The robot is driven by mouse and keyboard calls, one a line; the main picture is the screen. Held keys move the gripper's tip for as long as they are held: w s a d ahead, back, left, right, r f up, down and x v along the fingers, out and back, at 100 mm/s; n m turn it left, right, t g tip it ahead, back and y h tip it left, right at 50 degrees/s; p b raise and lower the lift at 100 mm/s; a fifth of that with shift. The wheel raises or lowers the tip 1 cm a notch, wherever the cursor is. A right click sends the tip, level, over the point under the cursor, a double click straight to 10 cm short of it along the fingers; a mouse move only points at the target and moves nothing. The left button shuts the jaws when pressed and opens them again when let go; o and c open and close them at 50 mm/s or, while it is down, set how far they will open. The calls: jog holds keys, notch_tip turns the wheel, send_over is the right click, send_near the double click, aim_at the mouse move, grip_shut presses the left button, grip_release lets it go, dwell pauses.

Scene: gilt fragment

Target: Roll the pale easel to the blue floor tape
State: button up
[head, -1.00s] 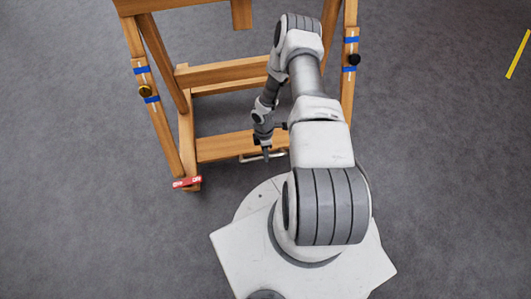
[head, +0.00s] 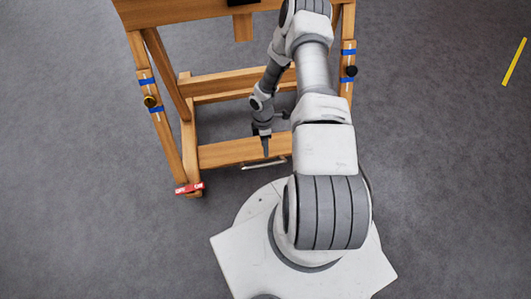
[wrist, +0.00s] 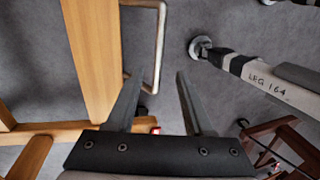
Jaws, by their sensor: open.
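The honey-coloured wooden easel (head: 230,152) stands in front of my base in the head view, with two side posts and several crossbars. A thin metal bar handle (head: 264,164) sits at its lower front crossbar; the handle also shows in the wrist view (wrist: 159,45), beside a wooden beam (wrist: 93,55). My gripper (head: 266,150) hangs over the lower crossbar, close to the handle. I see no blue tape on the floor.
Blue bands and knobs mark the easel's posts. A red lettered piece (head: 189,188) is at its left foot. Yellow floor tape (head: 514,62) lies far right. A grey leg marked "LEG 164" (wrist: 265,82) and dark wooden frame (wrist: 285,140) show in the wrist view. Left floor is clear.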

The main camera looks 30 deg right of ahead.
jog(key=p+v, duration=0.1)
jog(key=v, duration=0.6)
jog(key=shift+p, duration=0.35)
jog(key=shift+r, duration=0.15)
jog(key=w+r+m+t+h, duration=0.1)
jog(key=w+r+m, duration=0.15)
jog(key=r, duration=1.25)
jog(key=w+r+m+t+h, duration=0.2)
jog(key=r+m, duration=0.1)
jog(key=r, duration=1.1)
jog(key=s+a+r+m+t+y, duration=0.1)
jog(key=s+a+r+m+t, duration=0.3)
jog(key=s+r, duration=0.7)
jog(key=s+a+r+m+t+y, duration=0.1)
jog(key=s+a+r+m, duration=0.45)
jog(key=s+r, duration=0.55)
notch_tip(320, 180, up, 24)
jog(key=w+p, duration=0.1)
jog(key=p, duration=2)
jog(key=shift+w+a+p, duration=0.2)
jog(key=shift+a+p, duration=0.15)
